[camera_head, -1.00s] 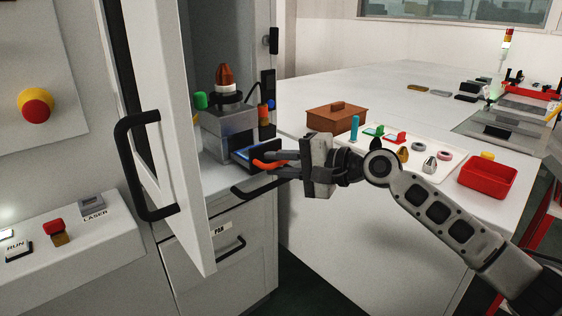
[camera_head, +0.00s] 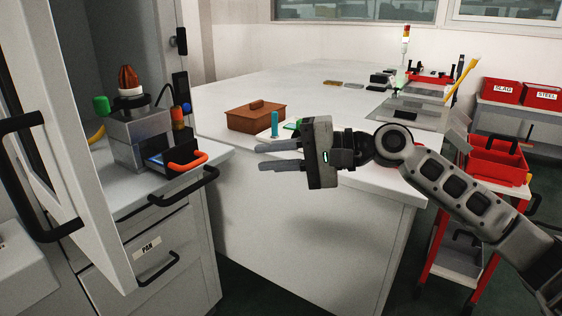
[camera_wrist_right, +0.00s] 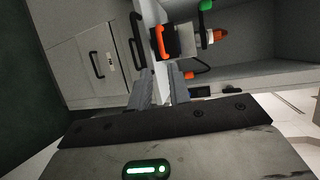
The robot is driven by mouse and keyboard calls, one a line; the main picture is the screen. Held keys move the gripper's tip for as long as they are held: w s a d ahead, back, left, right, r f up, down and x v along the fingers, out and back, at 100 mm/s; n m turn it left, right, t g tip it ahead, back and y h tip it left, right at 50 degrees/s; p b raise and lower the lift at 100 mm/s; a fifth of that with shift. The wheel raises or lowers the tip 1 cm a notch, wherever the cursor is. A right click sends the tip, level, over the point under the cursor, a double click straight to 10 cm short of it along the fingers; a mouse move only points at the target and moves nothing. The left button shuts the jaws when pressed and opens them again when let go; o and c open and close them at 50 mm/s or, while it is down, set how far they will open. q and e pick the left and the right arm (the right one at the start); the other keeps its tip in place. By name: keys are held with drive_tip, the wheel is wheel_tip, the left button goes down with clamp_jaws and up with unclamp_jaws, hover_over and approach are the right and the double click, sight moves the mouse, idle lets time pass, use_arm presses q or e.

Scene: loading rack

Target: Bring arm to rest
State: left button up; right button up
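My right gripper (camera_head: 262,156) hangs in free air in front of the white counter, its fingers pointing left. Its two dark fingers are parted with nothing between them; the wrist view shows the same gap (camera_wrist_right: 160,88). The right arm comes in from the right edge, raised and reaching left. The orange-handled drawer (camera_head: 186,162) of the grey device lies left of the fingertips, clear of them. My left gripper is in neither view.
An open cabinet door (camera_head: 75,190) with a black handle stands at left. The grey device (camera_head: 138,135) sits in the cabinet. A brown box (camera_head: 256,117) stands on the counter (camera_head: 330,85) behind the gripper. A red cart (camera_head: 478,205) with a red bin stands at right.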

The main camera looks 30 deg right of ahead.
drive_tip(key=shift+s+d+r, duration=0.15)
drive_tip(key=shift+s+d, duration=0.3)
drive_tip(key=shift+d, duration=0.05)
drive_tip(key=s+a+f+n+h, duration=0.1)
drive_tip(key=s+a+f+n, duration=0.1)
drive_tip(key=f, duration=0.6)
drive_tip(key=s+a+f+n+h+p, duration=0.1)
drive_tip(key=a+f+h, duration=0.15)
drive_tip(key=f, duration=0.45)
drive_tip(key=s+a+f+n+h, duration=0.1)
drive_tip(key=s+a+f+n, duration=0.1)
drive_tip(key=f, duration=0.6)
use_arm(q)
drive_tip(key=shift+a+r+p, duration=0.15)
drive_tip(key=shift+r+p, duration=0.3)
drive_tip(key=shift+p, duration=0.35)
use_arm(e)
drive_tip(key=s+a+f+n+h, duration=0.2)
drive_tip(key=s+f, duration=0.2)
drive_tip(key=s, duration=0.3)
drive_tip(key=s+a+f+n+t+h, duration=0.1)
drive_tip(key=s+f+n+h, duration=0.1)
drive_tip(key=s+f, duration=0.3)
drive_tip(key=shift+s+a+f+n, duration=0.25)
drive_tip(key=shift+s+a+n, duration=0.1)
drive_tip(key=shift+s+n, duration=0.5)
